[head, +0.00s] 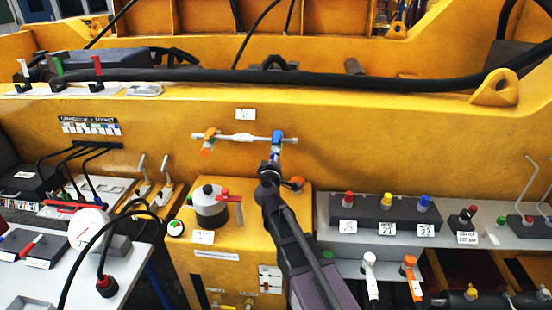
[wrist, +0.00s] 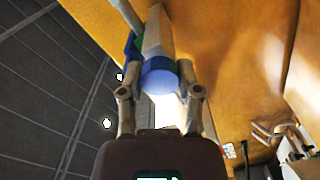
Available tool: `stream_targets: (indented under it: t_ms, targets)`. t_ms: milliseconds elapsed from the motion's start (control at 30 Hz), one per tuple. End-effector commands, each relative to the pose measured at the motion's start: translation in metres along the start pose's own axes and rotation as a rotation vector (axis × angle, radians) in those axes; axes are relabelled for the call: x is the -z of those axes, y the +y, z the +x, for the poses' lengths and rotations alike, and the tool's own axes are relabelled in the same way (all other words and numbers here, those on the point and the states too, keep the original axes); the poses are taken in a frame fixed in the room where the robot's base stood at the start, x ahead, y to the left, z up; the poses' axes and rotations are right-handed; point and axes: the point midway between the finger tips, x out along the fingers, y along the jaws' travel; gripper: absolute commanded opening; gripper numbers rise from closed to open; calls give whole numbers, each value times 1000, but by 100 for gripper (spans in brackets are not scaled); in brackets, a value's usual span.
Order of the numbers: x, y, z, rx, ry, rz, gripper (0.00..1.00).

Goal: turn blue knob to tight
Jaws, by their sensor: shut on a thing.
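The blue knob (head: 277,139) is at the right end of a thin white pipe (head: 243,138) on the yellow casting wall. My gripper (head: 273,162) reaches up to it from below and partly covers it. In the wrist view, the blue knob (wrist: 159,77) shows its round end between the two fingers of my gripper (wrist: 158,62), which are shut on it. A green part shows beside the left finger. The orange knob (head: 210,133) is at the pipe's left end. Any tightness mark is too small to read.
A yellow block (head: 225,240) below carries a grey cylinder with a red handle (head: 229,197). A grey shelf at right holds red, yellow and blue knobs (head: 386,202). A black hose (head: 300,76) crosses above. The wall right of the pipe is bare.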

Motion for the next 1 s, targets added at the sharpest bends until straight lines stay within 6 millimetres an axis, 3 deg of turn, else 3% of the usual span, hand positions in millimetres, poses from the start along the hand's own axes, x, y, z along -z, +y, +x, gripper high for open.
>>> stream_targets:
  t_ms: [567, 600, 700, 1000]
  targets:
    - [0, 0, 0, 0, 0, 48, 0]
    - [0, 0, 0, 0, 0, 48, 53]
    - [0, 0, 0, 0, 0, 47, 79]
    - [0, 0, 0, 0, 0, 47, 79]
